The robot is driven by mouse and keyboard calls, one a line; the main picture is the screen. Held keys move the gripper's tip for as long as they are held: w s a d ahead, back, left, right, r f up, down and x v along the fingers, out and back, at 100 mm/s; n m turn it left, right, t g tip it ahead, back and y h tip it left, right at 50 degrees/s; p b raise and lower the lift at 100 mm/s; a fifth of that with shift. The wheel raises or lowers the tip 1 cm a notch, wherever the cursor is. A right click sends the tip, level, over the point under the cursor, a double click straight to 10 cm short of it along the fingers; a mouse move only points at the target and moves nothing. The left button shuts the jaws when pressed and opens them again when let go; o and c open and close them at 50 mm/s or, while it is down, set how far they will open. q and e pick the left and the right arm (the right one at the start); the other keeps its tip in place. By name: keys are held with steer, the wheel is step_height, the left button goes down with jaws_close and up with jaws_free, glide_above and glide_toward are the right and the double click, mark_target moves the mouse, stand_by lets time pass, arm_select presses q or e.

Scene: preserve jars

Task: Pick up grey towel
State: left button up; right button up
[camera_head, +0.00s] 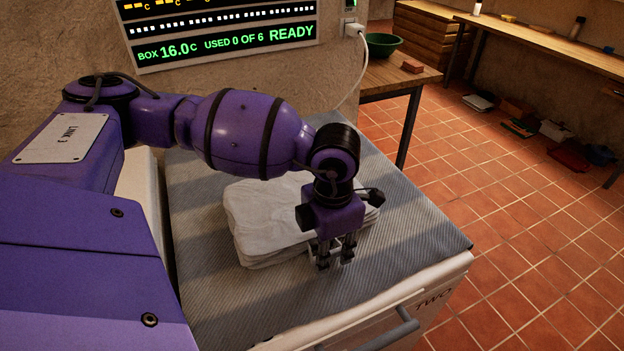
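A pale grey folded towel (262,218) lies in a neat pile of several layers on a striped grey cloth, in the middle of the head view. Whether it is one towel or a stack, I cannot tell. My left gripper (334,257) points down at the front right edge of the pile, and my wrist hides that part of the towel. A little pale material shows around the fingertips, but whether they grip it is unclear. My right gripper is out of view.
The striped cloth (400,228) covers a white chest with a grey handle (385,337) at its front. A lit display panel (225,38) is on the wall behind. A wooden table (398,78) bears a green bowl (382,43). Tiled floor (520,230) is open to the right.

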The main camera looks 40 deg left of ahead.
arm_select(q)
jaws_close()
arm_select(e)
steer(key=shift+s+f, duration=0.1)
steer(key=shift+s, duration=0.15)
